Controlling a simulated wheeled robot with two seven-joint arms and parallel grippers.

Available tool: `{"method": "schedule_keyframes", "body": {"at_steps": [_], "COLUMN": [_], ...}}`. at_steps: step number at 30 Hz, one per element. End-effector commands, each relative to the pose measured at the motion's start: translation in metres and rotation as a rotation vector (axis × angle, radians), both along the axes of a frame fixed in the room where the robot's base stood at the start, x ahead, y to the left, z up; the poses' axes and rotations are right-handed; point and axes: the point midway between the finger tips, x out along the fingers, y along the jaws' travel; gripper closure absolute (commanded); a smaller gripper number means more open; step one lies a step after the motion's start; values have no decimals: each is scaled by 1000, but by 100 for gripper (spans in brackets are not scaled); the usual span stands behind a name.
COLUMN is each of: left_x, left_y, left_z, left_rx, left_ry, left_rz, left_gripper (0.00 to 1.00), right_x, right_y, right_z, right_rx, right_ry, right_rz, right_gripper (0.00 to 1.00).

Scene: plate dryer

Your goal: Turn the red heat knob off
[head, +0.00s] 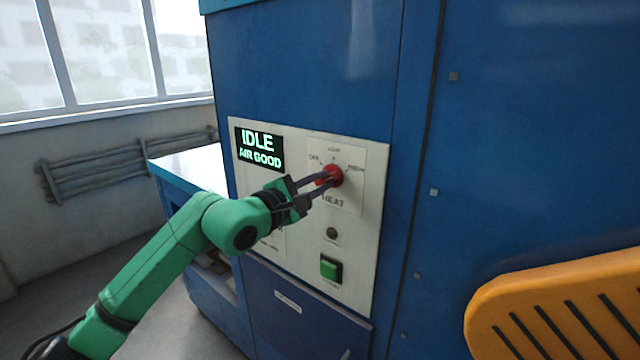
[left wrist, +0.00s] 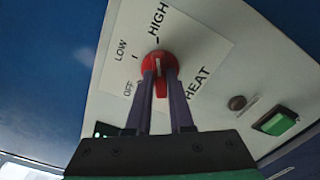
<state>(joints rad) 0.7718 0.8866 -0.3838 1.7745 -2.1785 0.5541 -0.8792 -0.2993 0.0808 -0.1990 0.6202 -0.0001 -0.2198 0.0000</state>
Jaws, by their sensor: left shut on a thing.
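The red heat knob (head: 337,173) sits on a white plate marked OFF, LOW and HIGH, with HEAT below it. My left gripper (head: 324,178) reaches in from the left and is shut on the knob, one finger on each side of its grip. In the left wrist view the red knob (left wrist: 160,64) shows between the fingertips of the left gripper (left wrist: 160,76). A small pale mark shows on the knob, but I cannot tell for sure which setting it points to. My right gripper is not in view.
The pale control panel (head: 368,240) is on a blue machine (head: 520,150). Its display (head: 259,148) reads IDLE, AIR GOOD. A dark round button (head: 332,233) and a green button (head: 331,268) are below the knob. A slotted orange part (head: 560,285) is at the lower right.

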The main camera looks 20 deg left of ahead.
Motion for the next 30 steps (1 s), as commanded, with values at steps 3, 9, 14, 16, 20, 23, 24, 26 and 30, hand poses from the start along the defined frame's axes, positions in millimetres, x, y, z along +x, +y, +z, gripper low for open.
{"method": "schedule_keyframes", "body": {"at_steps": [3,9,14,16,20,23,24,26,30], "left_x": [0,0,0,0,0,0,0,0,0], "left_y": [0,0,-1,-1,-1,0,-1,-1,-1], "left_z": [-4,-6,-6,-6,-6,-5,-5,-5,-5], "left_rx": [-30,-129,-249,-310,-425,-514,-549,-601,-724], "left_ry": [15,54,101,126,172,207,222,244,294], "left_rz": [1,1,0,0,0,0,0,-1,1], "left_gripper": [100,100,100,100,100,100,100,100,100], "right_x": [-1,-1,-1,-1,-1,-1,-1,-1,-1], "right_y": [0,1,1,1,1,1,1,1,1], "right_z": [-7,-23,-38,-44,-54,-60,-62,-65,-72], "right_rx": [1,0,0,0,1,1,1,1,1], "right_ry": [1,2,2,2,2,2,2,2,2], "right_rz": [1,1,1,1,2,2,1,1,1], "right_gripper": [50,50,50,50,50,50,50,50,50]}}
